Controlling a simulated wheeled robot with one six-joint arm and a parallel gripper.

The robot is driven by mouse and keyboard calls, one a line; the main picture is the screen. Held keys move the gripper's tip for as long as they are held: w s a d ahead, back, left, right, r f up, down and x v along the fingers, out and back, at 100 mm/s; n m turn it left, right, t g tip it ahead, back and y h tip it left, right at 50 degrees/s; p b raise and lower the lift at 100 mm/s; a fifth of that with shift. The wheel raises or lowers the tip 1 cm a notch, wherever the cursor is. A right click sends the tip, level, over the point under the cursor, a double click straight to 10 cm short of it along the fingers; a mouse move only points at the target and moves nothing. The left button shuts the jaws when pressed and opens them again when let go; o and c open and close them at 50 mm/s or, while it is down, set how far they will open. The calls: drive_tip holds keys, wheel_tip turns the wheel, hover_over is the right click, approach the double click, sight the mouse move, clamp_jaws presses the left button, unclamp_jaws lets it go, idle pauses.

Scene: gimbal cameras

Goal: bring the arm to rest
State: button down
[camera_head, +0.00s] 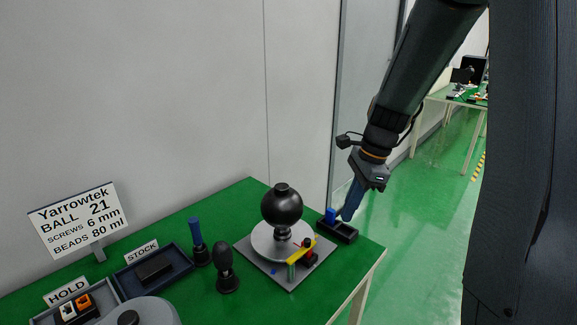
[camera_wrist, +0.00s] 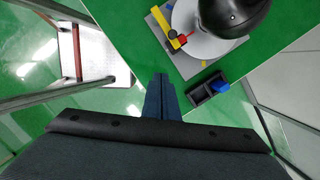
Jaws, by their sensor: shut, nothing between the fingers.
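My gripper (camera_head: 347,214) is shut and empty, its blue-grey fingers pointing down beside the right end of the green table (camera_head: 217,205). In the wrist view the closed fingers (camera_wrist: 160,80) lie near the table's edge, to the left of a small black two-part tray. My dark arm comes down from the top of the head view. I cannot tell from these views how high the fingertips are above the table.
The black tray (camera_head: 339,230) holds a blue block (camera_head: 330,215). A black ball (camera_head: 282,205) stands on a white disc (camera_head: 268,242) over a grey plate, with a yellow bar (camera_head: 301,251) near it. Grey trays (camera_head: 178,262) and dark upright tools (camera_head: 226,270) stand left. Green floor is open at right.

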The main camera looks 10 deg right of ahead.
drive_tip(key=s+a+f+n+h, duration=0.1)
drive_tip(key=s+a+n, duration=0.2)
drive_tip(key=s+n, duration=0.3)
drive_tip(key=s+a+f+n+t+h, duration=0.1)
drive_tip(key=s+n, duration=0.5)
drive_tip(key=n, duration=0.7)
drive_tip(key=a+f+b, duration=0.1)
drive_tip(key=a, duration=0.1)
drive_tip(key=shift+a+h, duration=0.4)
